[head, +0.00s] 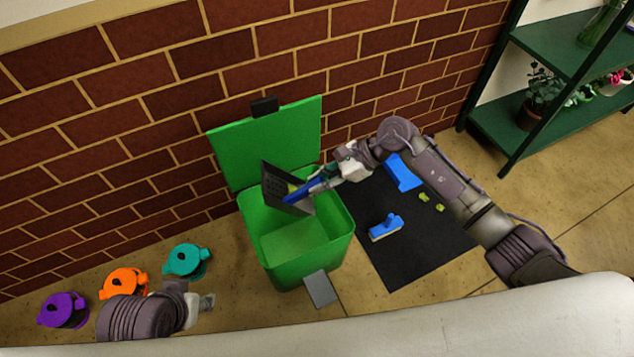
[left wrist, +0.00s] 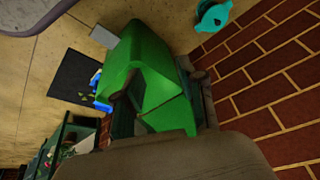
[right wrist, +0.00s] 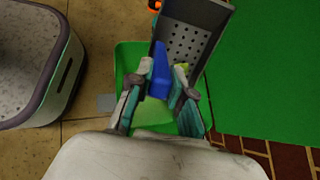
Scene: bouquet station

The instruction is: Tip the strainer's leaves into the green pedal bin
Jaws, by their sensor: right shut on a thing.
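The green pedal bin (head: 270,265) stands against the brick wall with its lid (head: 265,145) up; its pedal (head: 320,289) is at the front. My right gripper (head: 318,184) is shut on the blue handle of the dark grey perforated strainer (head: 272,182). The strainer is steeply tilted over the bin's back opening. It also shows in the right wrist view (right wrist: 185,45). A yellow-green leaf bit (head: 293,188) shows by the strainer; whether it is in it I cannot tell. My left gripper (head: 207,302) is empty, its fingers apart in the left wrist view (left wrist: 160,95).
A black mat (head: 385,265) right of the bin holds a blue brush (head: 385,228), a blue dustpan-like piece (head: 404,172) and yellow-green bits (head: 424,197). Teal (head: 187,261), orange (head: 123,283) and purple (head: 63,310) cans stand left. A green shelf (head: 535,120) is at right.

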